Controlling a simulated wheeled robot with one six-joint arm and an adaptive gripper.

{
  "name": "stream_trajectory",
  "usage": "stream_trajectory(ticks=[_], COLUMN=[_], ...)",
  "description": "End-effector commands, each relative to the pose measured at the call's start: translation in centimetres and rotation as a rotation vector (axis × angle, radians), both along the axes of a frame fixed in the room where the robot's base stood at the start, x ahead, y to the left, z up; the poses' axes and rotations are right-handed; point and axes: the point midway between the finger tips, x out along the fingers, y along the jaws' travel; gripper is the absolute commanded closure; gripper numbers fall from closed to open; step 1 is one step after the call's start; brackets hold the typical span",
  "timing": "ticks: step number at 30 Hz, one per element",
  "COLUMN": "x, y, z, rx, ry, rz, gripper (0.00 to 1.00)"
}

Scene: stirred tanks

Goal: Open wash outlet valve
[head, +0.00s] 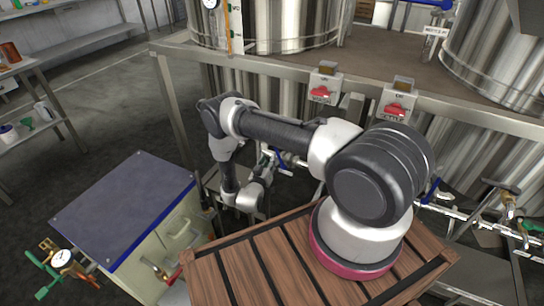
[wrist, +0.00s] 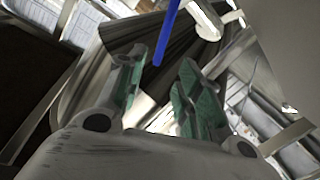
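A blue valve lever (wrist: 167,32) shows in the wrist view, its lower end between and just beyond my fingertips. My gripper (wrist: 162,57) is open, with green-padded fingers apart on either side of the lever's line; I see no contact. In the head view a blue lever (head: 281,162) sits on steel piping below the tank platform, and my gripper (head: 268,165) is close by it, small and partly hidden. Another blue lever (head: 431,190) is on the piping to the right. No label tells me which one is the wash outlet valve.
The steel platform (head: 460,112) with tanks and red switches (head: 320,94) stands behind my arm. A blue-topped cabinet (head: 125,210) is at left, with green-handled valves (head: 62,258) near its front corner. Shelves (head: 35,120) stand far left. Floor between shelves and cabinet is clear.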

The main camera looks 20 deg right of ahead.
Motion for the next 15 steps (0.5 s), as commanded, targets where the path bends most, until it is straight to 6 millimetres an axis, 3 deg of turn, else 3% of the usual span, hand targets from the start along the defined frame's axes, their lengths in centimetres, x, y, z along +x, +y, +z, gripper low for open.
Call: stream_trajectory(ticks=[12,15], x=[-0.93,-0.98], y=[0.81,0.28], z=[0.14,0.13], rx=[0.000,0.000], ry=[-0.002,-0.002], rz=[-0.001,-0.011], gripper=[0.65,0.83])
